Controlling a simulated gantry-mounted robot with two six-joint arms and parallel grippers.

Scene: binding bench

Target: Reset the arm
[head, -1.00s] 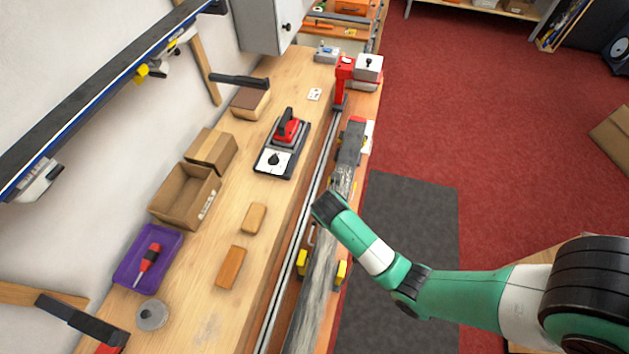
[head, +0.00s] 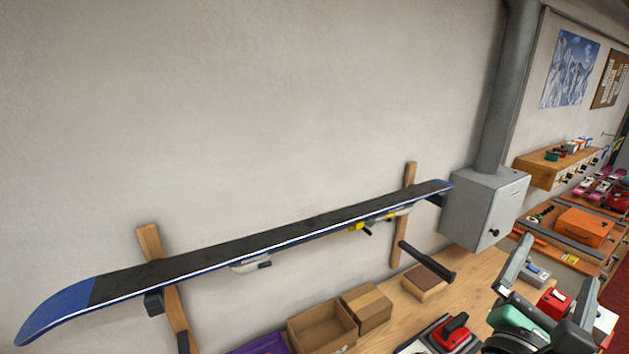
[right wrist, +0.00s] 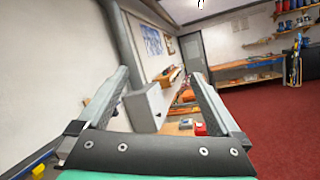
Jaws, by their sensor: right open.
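My right gripper (head: 548,285) is at the lower right of the head view, raised in front of the bench. Its two grey fingers stand apart with nothing between them. The right wrist view also shows the open fingers (right wrist: 160,90), pointing along the room past the grey wall cabinet. My left gripper is in neither view.
A ski (head: 250,240) rests on wooden wall brackets. A grey cabinet (head: 483,208) with a pipe hangs to its right. Red floor (right wrist: 285,125) lies clear at right.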

